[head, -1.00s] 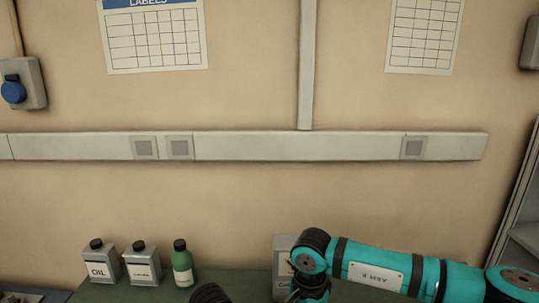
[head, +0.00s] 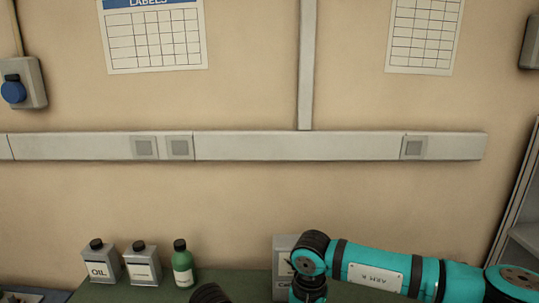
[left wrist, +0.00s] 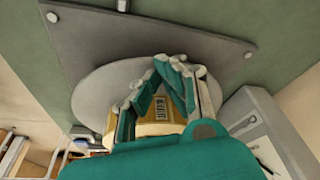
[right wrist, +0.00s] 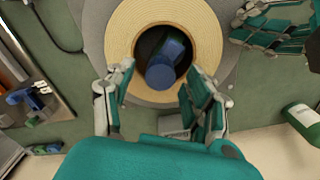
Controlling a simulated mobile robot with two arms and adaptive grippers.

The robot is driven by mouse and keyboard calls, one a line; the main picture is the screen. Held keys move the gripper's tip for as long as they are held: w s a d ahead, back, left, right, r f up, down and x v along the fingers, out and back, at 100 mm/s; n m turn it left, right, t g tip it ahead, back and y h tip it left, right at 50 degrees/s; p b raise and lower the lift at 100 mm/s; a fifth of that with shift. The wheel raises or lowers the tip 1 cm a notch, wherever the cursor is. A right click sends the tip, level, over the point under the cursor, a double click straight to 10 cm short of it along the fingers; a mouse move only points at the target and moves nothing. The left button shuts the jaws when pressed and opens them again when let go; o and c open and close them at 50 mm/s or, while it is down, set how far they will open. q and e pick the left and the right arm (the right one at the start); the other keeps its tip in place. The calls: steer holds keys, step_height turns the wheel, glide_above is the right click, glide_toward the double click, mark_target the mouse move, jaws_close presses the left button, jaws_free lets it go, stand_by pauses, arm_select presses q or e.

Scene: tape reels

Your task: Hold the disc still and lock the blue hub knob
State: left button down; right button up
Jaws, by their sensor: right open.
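The disc is a reel with a tan wound ring (right wrist: 122,38) and a grey outer flange (right wrist: 92,22) in the right wrist view. The blue hub knob (right wrist: 160,76) stands in its dark centre. My right gripper (right wrist: 158,72) is open, with one finger on either side of the knob and a gap to each. My left gripper (right wrist: 240,25) is by the reel's right edge; its fingers (left wrist: 160,72) lean together in the left wrist view, before the grey flange (left wrist: 88,98) and a tan labelled part (left wrist: 158,110). Whether they grip the edge is unclear.
A tray (right wrist: 40,75) with blue and green items is at the left. In the head view, two grey cans (head: 101,268) and a green bottle (head: 182,268) stand by the wall.

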arm_select(q)
steer(key=shift+f, duration=0.15)
arm_select(e)
steer(key=shift+f, duration=0.15)
steer(key=shift+c, duration=0.3)
steer(key=c, duration=1)
